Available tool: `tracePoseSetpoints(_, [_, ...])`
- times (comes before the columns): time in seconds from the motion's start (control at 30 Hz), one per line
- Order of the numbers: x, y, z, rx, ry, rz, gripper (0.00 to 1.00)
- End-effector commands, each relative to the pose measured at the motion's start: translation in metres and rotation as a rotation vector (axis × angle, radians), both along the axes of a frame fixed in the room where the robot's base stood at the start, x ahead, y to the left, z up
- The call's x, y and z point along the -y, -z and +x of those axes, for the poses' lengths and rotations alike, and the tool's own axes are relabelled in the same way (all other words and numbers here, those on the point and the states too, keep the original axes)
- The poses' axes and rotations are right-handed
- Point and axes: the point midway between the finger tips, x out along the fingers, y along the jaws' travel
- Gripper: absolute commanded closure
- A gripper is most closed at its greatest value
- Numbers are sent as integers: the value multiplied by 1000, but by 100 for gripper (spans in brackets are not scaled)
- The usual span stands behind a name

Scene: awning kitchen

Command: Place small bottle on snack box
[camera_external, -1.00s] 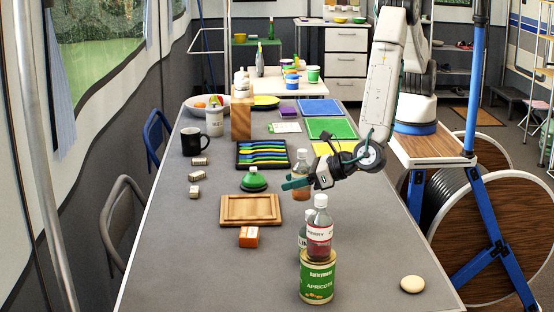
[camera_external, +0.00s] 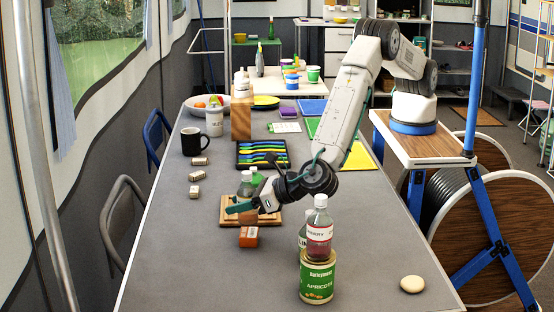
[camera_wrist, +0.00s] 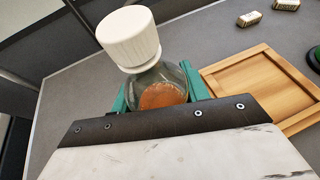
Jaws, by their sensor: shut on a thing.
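My gripper (camera_external: 243,208) is shut on the small bottle (camera_external: 246,189), a clear bottle with a white cap and amber contents. The bottle looks upright in the outside view. In the wrist view the bottle (camera_wrist: 160,92) stands between the green fingers (camera_wrist: 158,100), its cap toward the camera. The snack box (camera_external: 249,238) is a small orange box on the table, in front of the wooden tray. The bottle appears just above the box; its base is partly hidden by the gripper, and I cannot tell if they touch. The box does not show in the wrist view.
The wooden tray (camera_external: 228,219) lies right behind the box, with a green-lidded pot (camera_external: 257,177) beyond. A cherry bottle (camera_external: 319,232) stands on an apricot can (camera_external: 317,277) to the right, another bottle behind it. The table in front of the box is clear.

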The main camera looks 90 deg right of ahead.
Motion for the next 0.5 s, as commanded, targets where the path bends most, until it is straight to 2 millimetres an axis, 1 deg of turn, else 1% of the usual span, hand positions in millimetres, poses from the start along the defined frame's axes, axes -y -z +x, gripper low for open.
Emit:
tracePoseSetpoints(0.03, [1,12,-1,-3,-1,-3,79])
tracePoseSetpoints(0.1, [0,22,-1,-2,-2,-3,79])
tracePoseSetpoints(0.17, [0,27,-1,-1,-2,-2,79])
tracePoseSetpoints(0.5, [0,30,-1,0,-1,-1,79])
